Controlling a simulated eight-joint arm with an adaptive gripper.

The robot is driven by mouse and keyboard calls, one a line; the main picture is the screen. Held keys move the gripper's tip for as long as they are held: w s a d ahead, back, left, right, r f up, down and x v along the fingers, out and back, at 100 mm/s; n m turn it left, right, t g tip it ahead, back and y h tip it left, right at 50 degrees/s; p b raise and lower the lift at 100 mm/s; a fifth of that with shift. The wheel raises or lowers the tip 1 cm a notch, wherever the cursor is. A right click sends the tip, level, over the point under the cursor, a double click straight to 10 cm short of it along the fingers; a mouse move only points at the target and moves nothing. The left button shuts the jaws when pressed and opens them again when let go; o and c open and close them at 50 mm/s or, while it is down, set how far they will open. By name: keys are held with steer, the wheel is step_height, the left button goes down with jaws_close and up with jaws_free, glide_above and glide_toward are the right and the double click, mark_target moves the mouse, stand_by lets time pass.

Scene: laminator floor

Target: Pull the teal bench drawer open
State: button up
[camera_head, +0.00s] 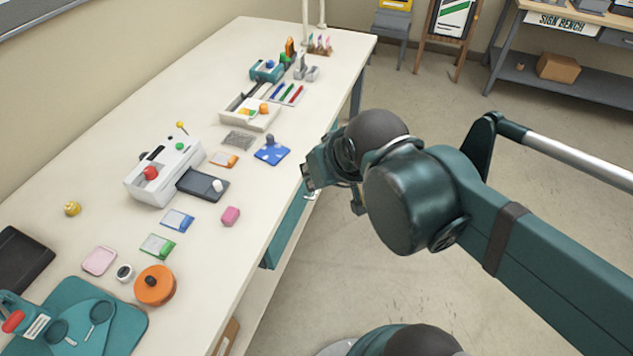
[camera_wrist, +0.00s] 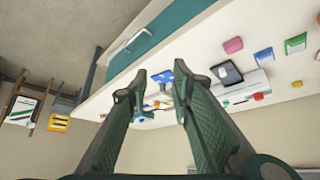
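The teal drawer (camera_head: 285,232) is set under the white bench top's long side, and my arm hides part of it in the head view. Its teal front (camera_wrist: 185,25) shows at the top of the tilted wrist view and looks flush with the bench. A pale bar handle (camera_wrist: 137,41) is on that front; a bit of the handle (camera_head: 311,196) shows below my gripper in the head view. My gripper (camera_head: 308,178) is beside the bench edge, above the handle. In the wrist view my gripper (camera_wrist: 163,83) has its fingers spread with nothing held, apart from the handle.
The floor (camera_head: 420,110) beside the bench is clear. A sign bench (camera_head: 560,85) stands at the back right.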

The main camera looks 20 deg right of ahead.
steer(key=w+d+f+m+g, duration=0.2)
steer(key=w+d+f, duration=0.15)
steer(key=w, duration=0.35)
steer(key=w+d+f+m+g, duration=0.1)
steer(key=w+d+f+m, duration=0.1)
steer(key=w+f+m, duration=0.3)
steer(key=w+d+f, duration=0.2)
steer(key=w+f, duration=0.1)
steer(key=f, duration=0.2)
steer(key=w+d+f+m+g+y, duration=0.1)
steer(key=w+d+f, duration=0.1)
steer(key=f, duration=0.3)
steer(key=w+d+f+g+p, duration=0.1)
steer(key=w+d+f, duration=0.2)
steer(key=w+f, duration=0.1)
steer(key=shift+w+f+m+y, duration=0.15)
steer(key=shift+f+m+y, duration=0.15)
steer(key=shift+f, duration=0.2)
stand_by(0.3)
steer(key=shift+a+f, duration=0.1)
steer(key=shift+f, duration=0.05)
steer(key=shift+b+x, duration=1)
steer(key=shift+x, duration=2.75)
steer(key=shift+c, duration=0.7)
jaws_close()
